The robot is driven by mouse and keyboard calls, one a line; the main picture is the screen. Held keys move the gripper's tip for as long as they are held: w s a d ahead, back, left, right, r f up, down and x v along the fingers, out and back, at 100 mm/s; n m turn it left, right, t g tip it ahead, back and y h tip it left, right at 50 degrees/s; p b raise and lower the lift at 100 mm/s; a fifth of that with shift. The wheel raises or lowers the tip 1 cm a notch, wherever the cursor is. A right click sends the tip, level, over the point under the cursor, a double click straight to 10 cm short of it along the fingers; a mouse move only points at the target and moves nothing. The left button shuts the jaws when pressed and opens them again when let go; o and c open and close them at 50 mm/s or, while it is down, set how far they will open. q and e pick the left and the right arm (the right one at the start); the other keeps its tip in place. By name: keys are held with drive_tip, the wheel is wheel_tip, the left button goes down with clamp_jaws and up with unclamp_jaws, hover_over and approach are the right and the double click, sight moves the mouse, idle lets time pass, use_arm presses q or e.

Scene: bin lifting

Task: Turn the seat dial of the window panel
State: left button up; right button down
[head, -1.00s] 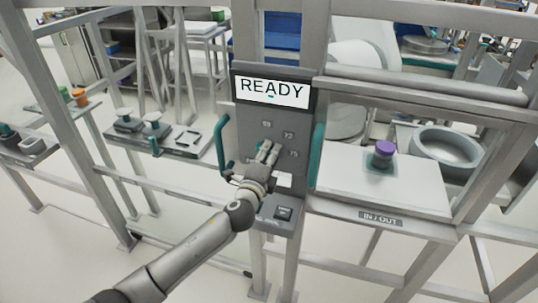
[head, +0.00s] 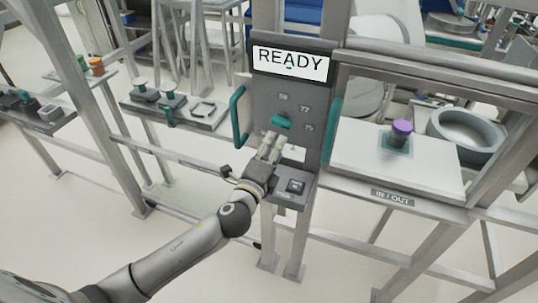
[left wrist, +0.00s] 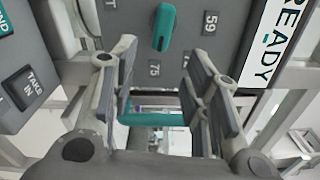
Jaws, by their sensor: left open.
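The teal dial (head: 281,121) sits on the grey window panel (head: 262,96), below the READY screen (head: 290,63). Its bar lies roughly level in the head view, with printed numbers around it. In the left wrist view the dial (left wrist: 164,27) shows whole near the top, beyond the fingers. My left gripper (head: 272,144) is just below and in front of the dial in the head view, apart from it. In the left wrist view the left gripper (left wrist: 158,62) is open and empty, its fingers spread wide. My right gripper is not in view.
A teal handle (head: 238,117) stands left of the panel. A button box (head: 295,187) juts out below the gripper. A white shelf (head: 350,160) with a purple-topped piece (head: 402,127) is at right. Metal posts and rails surround the panel.

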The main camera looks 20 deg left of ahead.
use_arm(q)
drive_tip(key=shift+s, duration=1.3)
